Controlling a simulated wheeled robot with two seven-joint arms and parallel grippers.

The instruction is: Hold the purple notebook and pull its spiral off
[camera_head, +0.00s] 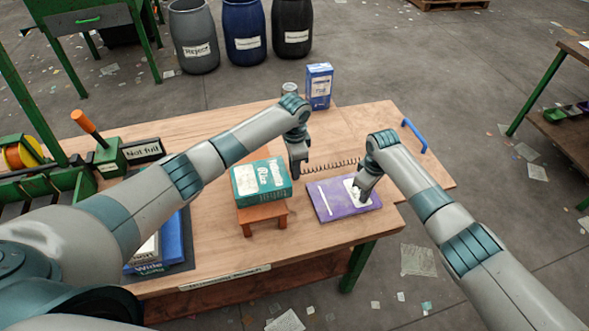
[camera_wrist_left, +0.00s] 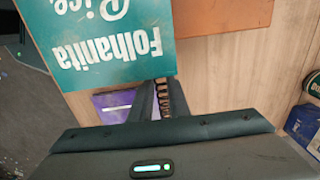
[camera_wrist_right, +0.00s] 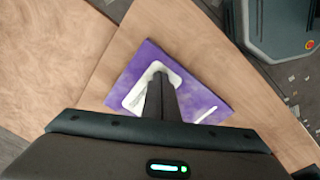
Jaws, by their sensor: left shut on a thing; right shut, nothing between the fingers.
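The purple notebook (camera_head: 328,205) lies flat on the wooden table, with a white label on its cover. The dark spiral (camera_head: 333,165) stretches beyond its far edge, with a thin strip of wood visible between them. My left gripper (camera_head: 297,172) is shut on the spiral's left end; the spiral (camera_wrist_left: 165,92) also shows at its fingers in the left wrist view, beside a purple corner of the notebook (camera_wrist_left: 112,104). My right gripper (camera_head: 361,193) is shut and empty, its tips down on or just over the label of the notebook (camera_wrist_right: 207,98). Exact contact is hard to tell.
A green rice box (camera_head: 262,182) sits on a small orange-brown stool (camera_head: 270,212) close left of the notebook. A blue-purple carton (camera_head: 319,87) and a can (camera_head: 289,89) stand at the back. A blue handle (camera_head: 414,135) is at the right edge. The table's right side is clear.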

